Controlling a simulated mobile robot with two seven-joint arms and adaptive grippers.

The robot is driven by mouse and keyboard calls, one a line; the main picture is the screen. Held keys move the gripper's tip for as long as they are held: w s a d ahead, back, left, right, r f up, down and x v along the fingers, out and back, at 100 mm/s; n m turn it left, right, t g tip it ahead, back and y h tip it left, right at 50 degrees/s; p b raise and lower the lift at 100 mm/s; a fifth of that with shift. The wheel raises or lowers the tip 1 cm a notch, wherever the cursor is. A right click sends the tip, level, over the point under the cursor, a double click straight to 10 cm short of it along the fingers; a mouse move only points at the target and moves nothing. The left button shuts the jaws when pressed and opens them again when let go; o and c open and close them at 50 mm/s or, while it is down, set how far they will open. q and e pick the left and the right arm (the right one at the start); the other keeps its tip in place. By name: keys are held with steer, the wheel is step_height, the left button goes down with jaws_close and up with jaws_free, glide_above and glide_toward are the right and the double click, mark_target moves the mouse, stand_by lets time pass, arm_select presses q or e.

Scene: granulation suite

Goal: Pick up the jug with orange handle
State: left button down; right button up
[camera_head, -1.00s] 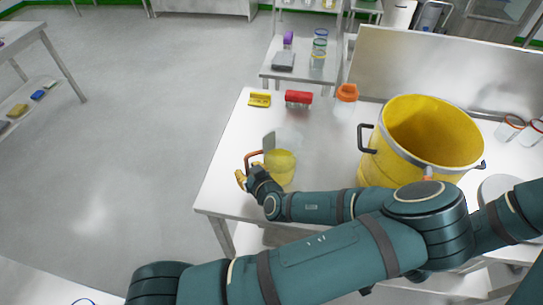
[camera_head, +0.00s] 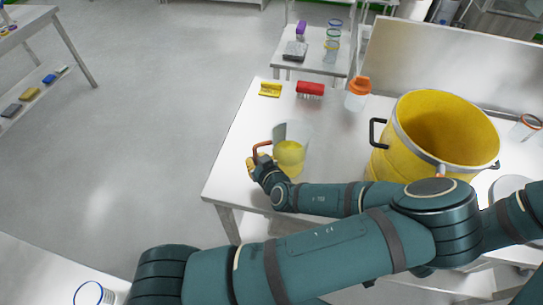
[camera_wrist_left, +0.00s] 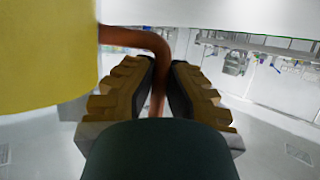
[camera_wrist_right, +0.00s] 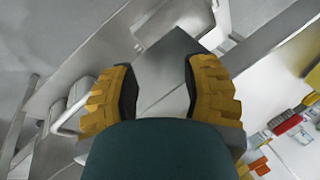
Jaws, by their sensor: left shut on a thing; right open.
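The clear jug (camera_head: 293,132) with yellow contents stands near the left side of the white table. Its orange-brown handle (camera_head: 257,149) faces left. My left gripper (camera_head: 252,165) is at the handle. In the left wrist view my left gripper (camera_wrist_left: 160,75) is shut on the curved handle (camera_wrist_left: 158,52), which runs between its fingers, with the jug's yellow body (camera_wrist_left: 45,55) at the left. The head view does not clearly show whether the jug's base touches the table. My right gripper (camera_wrist_right: 160,85) is open and empty in the right wrist view.
A large yellow pot (camera_head: 440,130) stands right of the jug. An orange-lidded container (camera_head: 357,95), a red object (camera_head: 310,88) and a yellow object (camera_head: 270,89) are behind the jug. The table (camera_head: 228,150) is bare on the left. A small shelf (camera_head: 318,66) stands beyond.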

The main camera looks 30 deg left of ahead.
mark_target(255, 145)
arm_select(q)
step_height(255, 145, up, 10)
steer(key=shift+p, duration=0.85)
